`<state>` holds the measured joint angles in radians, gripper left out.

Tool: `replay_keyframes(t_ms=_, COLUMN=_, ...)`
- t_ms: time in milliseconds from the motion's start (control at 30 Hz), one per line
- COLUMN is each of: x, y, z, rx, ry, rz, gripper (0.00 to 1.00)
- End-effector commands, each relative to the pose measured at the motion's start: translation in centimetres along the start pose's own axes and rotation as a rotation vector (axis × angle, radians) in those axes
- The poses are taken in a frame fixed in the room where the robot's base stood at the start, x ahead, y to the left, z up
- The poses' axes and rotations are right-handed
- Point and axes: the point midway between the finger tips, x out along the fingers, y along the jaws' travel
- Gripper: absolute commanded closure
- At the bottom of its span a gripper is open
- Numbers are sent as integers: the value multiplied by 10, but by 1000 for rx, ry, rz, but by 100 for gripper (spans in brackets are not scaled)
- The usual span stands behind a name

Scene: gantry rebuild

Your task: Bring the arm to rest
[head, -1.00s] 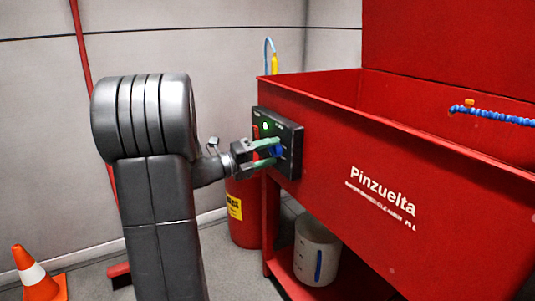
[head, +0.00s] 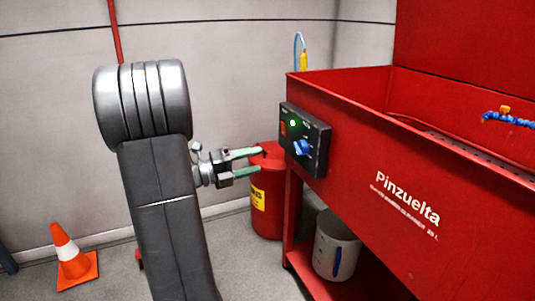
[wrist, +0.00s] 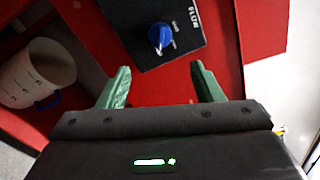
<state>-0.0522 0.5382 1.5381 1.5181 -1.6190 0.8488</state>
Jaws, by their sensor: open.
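My gripper (head: 250,162) has green fingers and is open and empty. In the head view it points right, in front of the red drum and apart from the control panel (head: 317,150) on the red parts washer. In the wrist view the gripper (wrist: 161,88) shows its two fingers spread, with nothing between them. The panel also shows there (wrist: 143,22), beyond the fingertips, with its blue knob (wrist: 161,36). In the head view the blue knob (head: 302,147) sits below a lit green light and a red switch.
The red parts washer (head: 360,170) fills the right side. A red drum (head: 268,215) stands beside it, and a white bucket (head: 322,262) is on its lower shelf. An orange cone (head: 72,262) stands at lower left.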

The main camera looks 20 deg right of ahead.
Motion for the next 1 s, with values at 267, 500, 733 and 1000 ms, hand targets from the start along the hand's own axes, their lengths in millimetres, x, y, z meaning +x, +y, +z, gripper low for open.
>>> replay_keyframes(t_ms=267, x=-11, y=0, z=0, rx=0, ry=1, rz=-1, gripper=40)
replay_keyframes(t_ms=500, x=-10, y=0, z=0, rx=0, ry=1, rz=-1, gripper=40)
replay_keyframes(t_ms=733, x=12, y=2, z=-2, rx=0, ry=4, rz=-2, gripper=40)
replay_keyframes(t_ms=1000, x=65, y=2, z=-2, rx=2, ry=5, rz=-2, gripper=40)
